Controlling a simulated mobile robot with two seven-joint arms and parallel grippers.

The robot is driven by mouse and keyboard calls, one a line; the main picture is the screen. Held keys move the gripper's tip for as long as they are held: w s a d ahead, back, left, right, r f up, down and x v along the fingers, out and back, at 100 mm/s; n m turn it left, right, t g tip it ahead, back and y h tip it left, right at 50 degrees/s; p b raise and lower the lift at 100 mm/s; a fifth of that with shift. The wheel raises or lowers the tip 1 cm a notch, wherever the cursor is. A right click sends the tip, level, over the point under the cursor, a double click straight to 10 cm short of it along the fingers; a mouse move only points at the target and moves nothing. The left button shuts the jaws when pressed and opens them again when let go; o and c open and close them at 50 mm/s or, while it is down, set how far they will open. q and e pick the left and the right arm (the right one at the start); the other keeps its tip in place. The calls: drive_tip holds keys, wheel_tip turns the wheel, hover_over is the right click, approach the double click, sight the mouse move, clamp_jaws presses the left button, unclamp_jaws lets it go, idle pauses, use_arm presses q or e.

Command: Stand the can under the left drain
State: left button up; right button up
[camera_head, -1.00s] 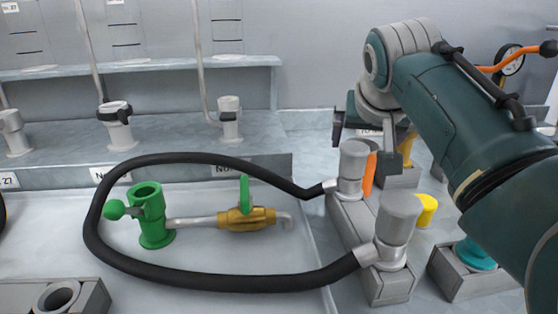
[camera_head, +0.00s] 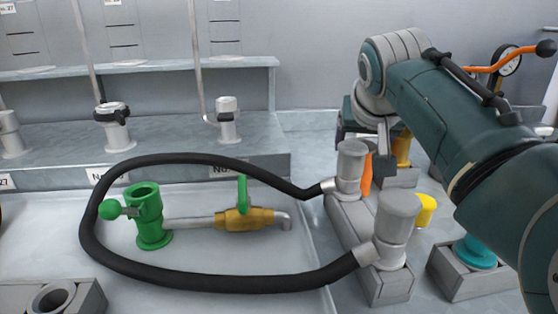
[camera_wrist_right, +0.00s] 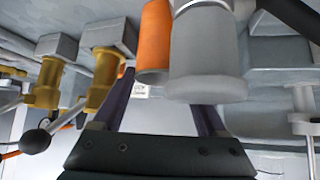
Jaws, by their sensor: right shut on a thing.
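An orange cylinder (camera_head: 367,178), which could be the can, shows behind a grey capped fitting (camera_head: 352,163). In the right wrist view the orange cylinder (camera_wrist_right: 154,38) is beside my left-hand finger and partly covered by the grey fitting (camera_wrist_right: 207,55). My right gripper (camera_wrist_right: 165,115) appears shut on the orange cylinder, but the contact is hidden. In the head view the right gripper is at the arm's end, just behind the fitting.
A black hose (camera_head: 205,283) loops around the valve and joins two grey fittings, the nearer one (camera_head: 396,225) in front. A yellow cylinder (camera_head: 426,210) and a teal part (camera_head: 476,252) stand at right. The pale tray floor (camera_head: 230,258) has free room inside the loop.

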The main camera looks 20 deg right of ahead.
clamp_jaws()
